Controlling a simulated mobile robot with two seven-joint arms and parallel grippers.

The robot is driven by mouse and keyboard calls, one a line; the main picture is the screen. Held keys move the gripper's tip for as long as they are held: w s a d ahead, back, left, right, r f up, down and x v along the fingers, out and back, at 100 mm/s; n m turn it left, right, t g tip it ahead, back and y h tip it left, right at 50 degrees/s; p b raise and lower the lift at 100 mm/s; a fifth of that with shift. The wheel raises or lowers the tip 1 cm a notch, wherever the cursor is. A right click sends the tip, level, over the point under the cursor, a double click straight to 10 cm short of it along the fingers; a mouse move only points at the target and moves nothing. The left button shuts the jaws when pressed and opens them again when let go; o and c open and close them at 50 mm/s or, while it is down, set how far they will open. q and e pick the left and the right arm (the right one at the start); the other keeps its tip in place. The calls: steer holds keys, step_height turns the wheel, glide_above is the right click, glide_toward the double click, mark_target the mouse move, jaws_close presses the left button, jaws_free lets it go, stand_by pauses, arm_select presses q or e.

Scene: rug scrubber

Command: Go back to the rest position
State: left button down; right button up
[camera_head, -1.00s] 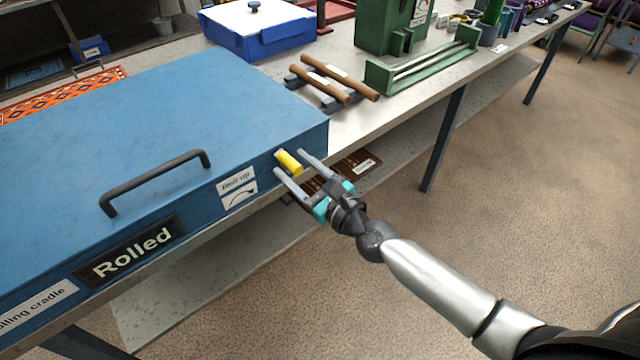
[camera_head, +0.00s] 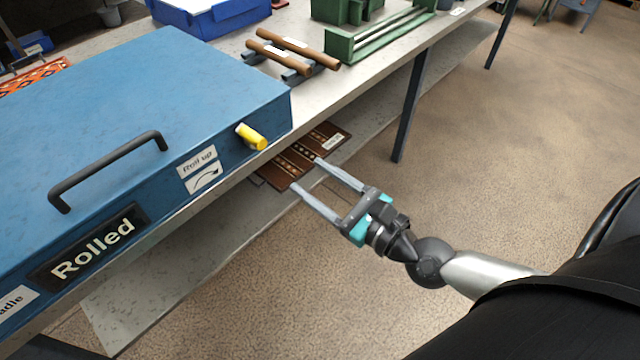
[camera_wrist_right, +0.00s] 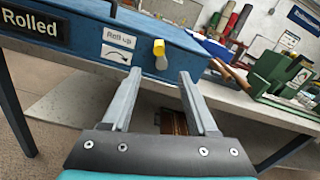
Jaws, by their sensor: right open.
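My right gripper (camera_head: 307,174) is open and empty in the head view, off the front side of the blue rolling cradle box. Its two fingers are spread and touch nothing. The yellow knob (camera_head: 251,137) sits on the box's front face, up and left of the fingertips, apart from them. In the right wrist view the open fingers (camera_wrist_right: 157,75) point toward the box front, with the yellow knob (camera_wrist_right: 160,54) beyond them. My left gripper is in neither view.
The blue box (camera_head: 160,85) has a black handle (camera_head: 108,170) and a "Rolled" label. Wooden rollers (camera_head: 290,55) and a green rack (camera_head: 385,35) stand on the bench. Brown patterned pieces (camera_head: 300,155) lie on the lower shelf.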

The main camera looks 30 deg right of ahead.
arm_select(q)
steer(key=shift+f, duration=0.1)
arm_select(e)
steer(key=shift+s+d, duration=0.1)
steer(key=shift+s, duration=0.25)
steer(key=s+d+f+n+g+h, duration=0.2)
steer(key=f+n, duration=0.3)
steer(key=f, duration=0.5)
steer(key=s+d+f+n+g+h, duration=0.1)
steer(key=s+d+f+n+g, duration=0.15)
steer(key=f+n, duration=0.6)
steer(key=s+d+f+n+g+h, duration=0.2)
steer(key=d+f+n, duration=0.1)
steer(key=f, duration=0.9)
steer(key=s+a+f+n+g, duration=0.2)
steer(key=s+f+n, duration=0.3)
steer(key=s, duration=0.3)
steer(key=s+a+f+n+g, duration=0.2)
steer(key=s+f+n+g, duration=0.2)
steer(key=s, duration=0.4)
steer(key=s+a+f+n+g+h, duration=0.1)
steer(key=s+a+f+n+g, duration=0.1)
steer(key=s+f+n, duration=0.4)
step_height(320, 180, down, 3)
steer(key=s+g, duration=0.1)
steer(key=s, duration=0.2)
steer(key=shift+a+r, duration=0.2)
steer(key=shift+a, duration=0.1)
